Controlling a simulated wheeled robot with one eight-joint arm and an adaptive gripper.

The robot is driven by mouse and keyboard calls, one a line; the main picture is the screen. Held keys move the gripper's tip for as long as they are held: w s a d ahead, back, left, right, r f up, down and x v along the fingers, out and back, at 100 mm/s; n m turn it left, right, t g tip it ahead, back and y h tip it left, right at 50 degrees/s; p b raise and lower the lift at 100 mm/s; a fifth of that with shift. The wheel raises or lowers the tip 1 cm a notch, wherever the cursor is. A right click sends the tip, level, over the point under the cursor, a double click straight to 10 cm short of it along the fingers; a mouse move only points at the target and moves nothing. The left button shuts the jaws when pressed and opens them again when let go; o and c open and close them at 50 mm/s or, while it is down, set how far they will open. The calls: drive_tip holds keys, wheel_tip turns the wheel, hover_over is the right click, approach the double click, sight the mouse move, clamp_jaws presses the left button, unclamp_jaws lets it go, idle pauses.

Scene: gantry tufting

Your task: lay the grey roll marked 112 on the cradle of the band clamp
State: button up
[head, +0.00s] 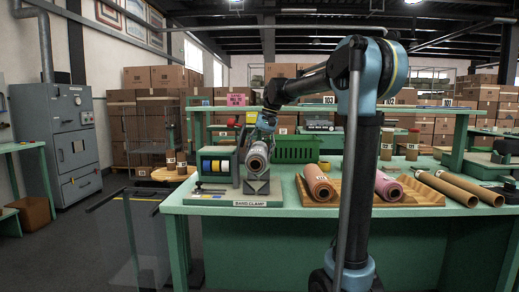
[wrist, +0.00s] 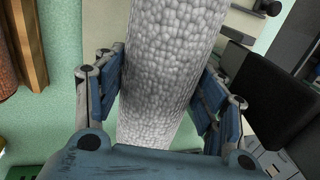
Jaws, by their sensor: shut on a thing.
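The grey roll (head: 257,158) is in my gripper (head: 263,124), end toward the head camera, over the grey cradle (head: 257,186) of the band clamp (head: 215,166). Its lower side is at or just above the cradle's notch; I cannot tell whether it touches. In the wrist view the roll's pale pebbled surface (wrist: 172,60) runs between the blue finger pads of my gripper (wrist: 163,95), which press on both its sides. The number on the roll is not readable. The clamp stands at the left of the green table, with a "BAND CLAMP" label on its base.
To the right on the table (head: 290,208), a pinkish-orange roll (head: 318,184) and a pink roll (head: 387,186) lie on a wooden rack (head: 350,198). Brown tubes (head: 447,188) lie further right. A green crate (head: 297,150) stands behind the cradle.

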drive_tip(key=shift+f, duration=3.25)
drive_tip(key=o, duration=1.3)
drive_tip(key=v, duration=1.2)
drive_tip(key=shift+w, duration=0.1)
